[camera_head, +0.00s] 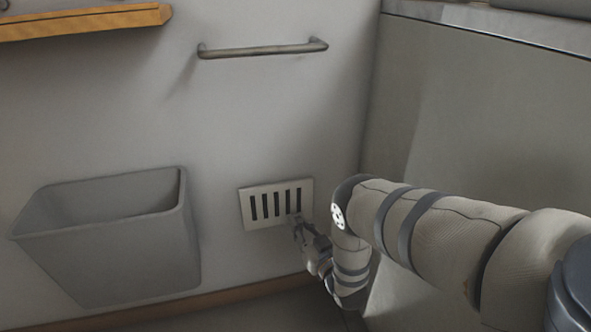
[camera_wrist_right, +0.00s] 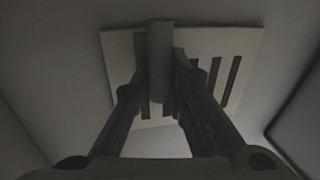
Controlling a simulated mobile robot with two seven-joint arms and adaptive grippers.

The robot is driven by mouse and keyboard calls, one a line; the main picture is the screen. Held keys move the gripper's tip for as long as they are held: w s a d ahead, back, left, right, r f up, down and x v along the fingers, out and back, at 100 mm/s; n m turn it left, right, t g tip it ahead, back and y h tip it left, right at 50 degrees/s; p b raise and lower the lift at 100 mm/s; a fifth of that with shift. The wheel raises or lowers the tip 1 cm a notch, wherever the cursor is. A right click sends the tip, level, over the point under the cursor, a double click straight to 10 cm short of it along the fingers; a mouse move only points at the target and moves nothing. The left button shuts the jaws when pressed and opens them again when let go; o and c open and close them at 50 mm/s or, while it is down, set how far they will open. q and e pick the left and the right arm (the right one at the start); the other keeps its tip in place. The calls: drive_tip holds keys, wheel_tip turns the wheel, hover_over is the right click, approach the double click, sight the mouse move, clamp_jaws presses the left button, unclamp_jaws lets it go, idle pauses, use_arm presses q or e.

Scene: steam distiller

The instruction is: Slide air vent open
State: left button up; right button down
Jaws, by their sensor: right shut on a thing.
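The air vent (camera_head: 277,190) is a pale rectangular plate with several dark vertical slots, low on the wall. Its slots show dark in the head view. My right gripper (camera_head: 298,222) is at the vent's lower right part. In the right wrist view the vent (camera_wrist_right: 245,45) fills the upper middle, and a grey upright knob (camera_wrist_right: 160,60) stands out from it. My right gripper (camera_wrist_right: 160,90) is shut on this knob, one finger on each side. The left gripper is not in view.
A grey bin (camera_head: 115,245) is at the wall, left of the vent. A metal bar handle (camera_head: 262,50) is on the wall above. A wooden shelf (camera_head: 80,22) is at upper left. A large grey panel (camera_head: 480,110) bounds the right side.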

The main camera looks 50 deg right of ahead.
drive_tip(key=c, duration=1.5)
unclamp_jaws()
drive_tip(key=shift+s+d, duration=0.25)
drive_tip(key=shift+d, duration=0.05)
drive_tip(key=shift+c, duration=0.2)
drive_tip(key=v, duration=1.2)
drive_tip(key=shift+a, duration=0.1)
